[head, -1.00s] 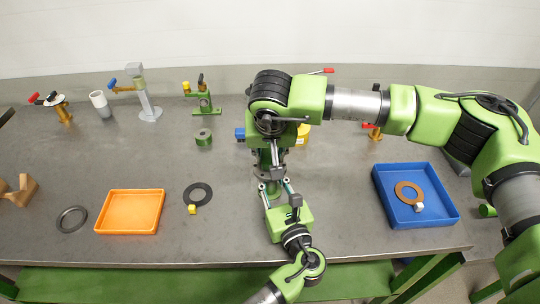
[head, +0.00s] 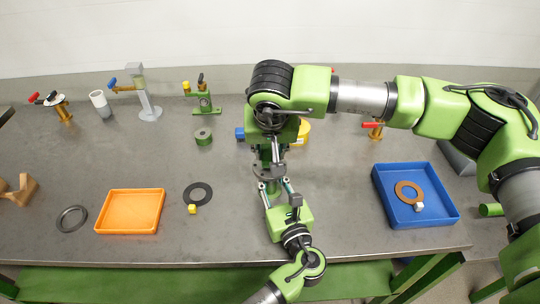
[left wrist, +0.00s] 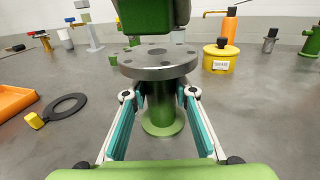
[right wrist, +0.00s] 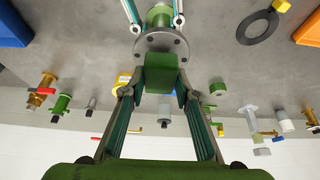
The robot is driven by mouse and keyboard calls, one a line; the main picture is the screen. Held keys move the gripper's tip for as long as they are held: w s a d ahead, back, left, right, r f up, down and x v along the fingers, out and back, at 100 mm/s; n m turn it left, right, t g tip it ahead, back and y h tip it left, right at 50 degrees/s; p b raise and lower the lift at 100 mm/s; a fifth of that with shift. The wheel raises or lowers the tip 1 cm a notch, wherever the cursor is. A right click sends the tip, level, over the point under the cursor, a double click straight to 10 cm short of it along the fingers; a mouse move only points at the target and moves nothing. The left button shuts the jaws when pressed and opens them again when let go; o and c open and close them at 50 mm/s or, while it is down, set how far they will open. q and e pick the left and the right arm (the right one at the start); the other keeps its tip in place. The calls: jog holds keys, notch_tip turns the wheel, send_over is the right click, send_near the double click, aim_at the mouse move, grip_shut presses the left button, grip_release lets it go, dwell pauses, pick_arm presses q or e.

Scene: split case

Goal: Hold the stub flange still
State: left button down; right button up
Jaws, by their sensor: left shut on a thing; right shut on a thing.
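The stub flange (left wrist: 165,72) is a grey disc with bolt holes on a green pipe with a round green foot, upright on the bench. My left gripper (left wrist: 160,94) is shut around its pipe just below the disc. In the right wrist view the flange (right wrist: 161,42) shows beyond a green block (right wrist: 160,73). My right gripper (right wrist: 153,92) is shut on that block. In the left wrist view the block (left wrist: 148,17) hangs above the disc, with a gap seeming to show between them.
An orange tray (head: 104,225), a dark ring (head: 187,201) and a yellow cube (head: 192,209) lie to the left. A blue tray (head: 384,208) holding a brown ring (head: 409,187) is at the right. Valves and fittings line the back. A yellow canister (left wrist: 220,66) stands behind the flange.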

pick_arm(q)
jog(key=shift+s+a+f, duration=0.1)
jog(key=shift+a+f, duration=0.05)
jog(key=shift+f, duration=0.35)
pick_arm(e)
jog(key=shift+r, duration=2.35)
jog(key=s+a+r, duration=0.1)
jog(key=s+r, duration=0.4)
jog(key=s, duration=0.1)
jog(key=shift+s+a, duration=0.35)
jog(key=shift+s, duration=0.05)
pick_arm(q)
jog(key=shift+r, duration=0.3)
pick_arm(e)
jog(key=shift+r, duration=0.2)
pick_arm(q)
jog(key=shift+w+r+p, duration=0.2)
jog(key=shift+r+p, duration=0.4)
jog(key=shift+p, duration=0.15)
pick_arm(e)
jog(key=shift+w+r, duration=0.1)
jog(key=shift+r, duration=0.35)
pick_arm(q)
jog(key=shift+s, duration=0.1)
